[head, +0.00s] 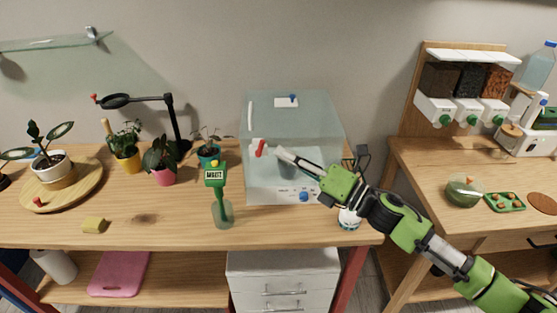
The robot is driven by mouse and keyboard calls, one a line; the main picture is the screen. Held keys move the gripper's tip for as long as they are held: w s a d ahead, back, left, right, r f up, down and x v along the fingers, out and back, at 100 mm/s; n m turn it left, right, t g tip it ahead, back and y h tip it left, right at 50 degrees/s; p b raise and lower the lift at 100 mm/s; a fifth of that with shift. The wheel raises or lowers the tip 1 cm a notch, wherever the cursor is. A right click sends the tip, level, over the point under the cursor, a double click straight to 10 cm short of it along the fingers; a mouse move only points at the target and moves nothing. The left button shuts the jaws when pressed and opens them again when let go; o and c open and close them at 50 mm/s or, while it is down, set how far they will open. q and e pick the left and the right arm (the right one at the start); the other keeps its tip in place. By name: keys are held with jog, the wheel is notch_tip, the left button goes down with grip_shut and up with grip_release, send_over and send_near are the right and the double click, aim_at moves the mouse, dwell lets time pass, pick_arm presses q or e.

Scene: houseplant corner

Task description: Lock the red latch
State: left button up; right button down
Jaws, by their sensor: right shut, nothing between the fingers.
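The red latch (260,147) is on the left side of the clear glass case (293,117), near the front. It looks tilted, and a pale piece shows beside it. I cannot tell whether it is locked. My right arm reaches in from the lower right across the front of the case. My right gripper (281,154) is shut and empty, with its tip just right of the red latch. I cannot tell whether they touch. My left gripper is not in view.
Potted plants and a black lamp (173,117) stand farther left. A yellow sponge (94,225) lies near the front edge. A second bench with a wall dispenser (467,80) is at the right.

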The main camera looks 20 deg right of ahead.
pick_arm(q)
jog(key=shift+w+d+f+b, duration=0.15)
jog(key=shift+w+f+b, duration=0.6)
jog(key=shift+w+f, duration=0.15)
pick_arm(e)
jog(key=s+d+r, duration=0.2)
jog(key=s+r, duration=0.1)
jog(key=s, duration=0.1)
jog(key=shift+s+r, duration=0.4)
jog(key=shift+d, duration=0.1)
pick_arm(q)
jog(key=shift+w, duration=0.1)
